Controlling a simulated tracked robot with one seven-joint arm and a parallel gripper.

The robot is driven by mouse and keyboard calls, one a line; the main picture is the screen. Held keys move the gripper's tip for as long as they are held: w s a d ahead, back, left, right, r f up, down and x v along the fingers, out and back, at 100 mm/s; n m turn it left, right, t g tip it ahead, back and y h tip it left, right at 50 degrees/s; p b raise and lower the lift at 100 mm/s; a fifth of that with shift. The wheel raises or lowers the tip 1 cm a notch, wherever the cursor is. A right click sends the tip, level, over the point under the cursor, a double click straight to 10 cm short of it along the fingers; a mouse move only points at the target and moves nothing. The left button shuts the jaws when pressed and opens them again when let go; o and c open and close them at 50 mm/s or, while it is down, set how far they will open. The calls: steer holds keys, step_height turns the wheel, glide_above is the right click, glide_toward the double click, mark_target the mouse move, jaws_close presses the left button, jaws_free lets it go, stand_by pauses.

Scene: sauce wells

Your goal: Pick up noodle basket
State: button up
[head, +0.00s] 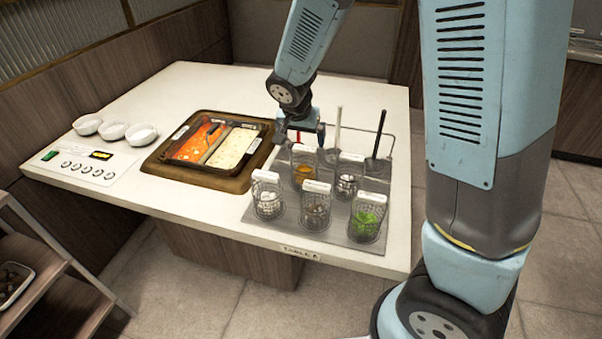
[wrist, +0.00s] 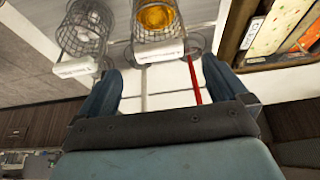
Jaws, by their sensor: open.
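Several wire baskets with white tags stand on a grey tray (head: 290,222) at the table's right side. One back-row basket (head: 303,174) holds orange-yellow contents that look like noodles. It also shows in the wrist view (wrist: 155,18), at top centre, with its white tag (wrist: 158,51) facing my gripper. My gripper (head: 301,132) is above the back of the tray, just behind that basket. In the wrist view my gripper (wrist: 160,82) has its two fingers apart, with nothing held between them. The orange basket lies ahead of the fingertips and apart from them.
A neighbouring basket (head: 347,186) stands right of the orange one; front baskets include one with green contents (head: 368,222). A red handle (wrist: 193,80), a white handle (head: 338,128) and a black ladle (head: 379,135) stand behind. The two-part sauce well (head: 160,166) lies left.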

mark_target(305, 160)
steer(key=shift+s+x, duration=0.1)
steer(key=shift+x, duration=2.45)
steer(key=shift+s+x, duration=0.15)
steer(key=shift+x, duration=2.35)
steer(key=shift+a, duration=0.1)
steer(key=c, duration=0.8)
step_height(305, 160, up, 18)
